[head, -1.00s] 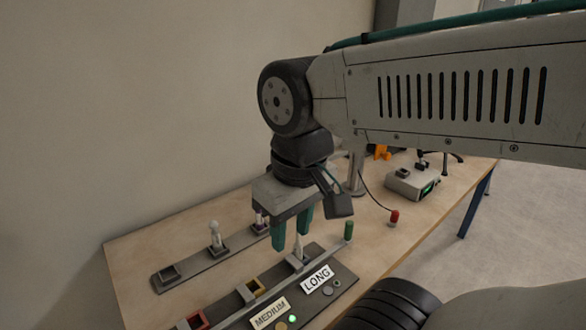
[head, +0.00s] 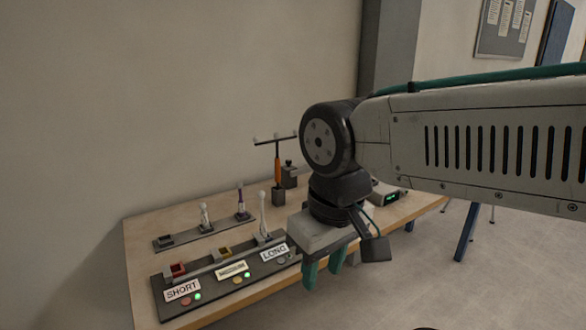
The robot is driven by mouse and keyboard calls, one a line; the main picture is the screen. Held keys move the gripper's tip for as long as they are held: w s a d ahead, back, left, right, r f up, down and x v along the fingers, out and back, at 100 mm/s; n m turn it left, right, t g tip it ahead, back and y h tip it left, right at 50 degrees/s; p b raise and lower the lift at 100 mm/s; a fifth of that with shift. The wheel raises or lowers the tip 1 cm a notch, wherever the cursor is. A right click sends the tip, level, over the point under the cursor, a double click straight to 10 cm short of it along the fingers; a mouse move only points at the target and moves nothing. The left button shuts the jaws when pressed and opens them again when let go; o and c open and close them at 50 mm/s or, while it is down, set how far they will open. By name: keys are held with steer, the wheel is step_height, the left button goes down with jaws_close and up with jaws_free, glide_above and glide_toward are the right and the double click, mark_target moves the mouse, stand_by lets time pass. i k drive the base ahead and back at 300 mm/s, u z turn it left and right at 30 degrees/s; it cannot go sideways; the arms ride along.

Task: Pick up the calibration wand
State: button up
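The calibration wand (head: 278,168) is a dark T-shaped piece with an orange grip and small pale balls on its crossbar. It stands upright in a dark block at the back of the table, left of my arm. My gripper (head: 324,270) points down with its two teal fingers apart and nothing seen between them. It is in front of the wand and to its right, near the table's front edge, and apart from the wand.
A grey panel labelled SHORT, MEDIUM and LONG (head: 240,279) lies at the front, with a pale upright piece (head: 263,215) in the LONG slot. Behind it a rack (head: 222,226) holds two upright pieces. A grey device (head: 386,194) sits partly behind my arm.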

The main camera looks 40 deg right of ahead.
mark_target(277, 160)
steer(key=z, duration=0.65)
steer(key=i, duration=0.9)
steer(key=u, duration=0.05)
steer(key=k, duration=1)
steer(key=u, duration=0.8)
steer(key=i, duration=0.9)
steer(key=z, duration=1.05)
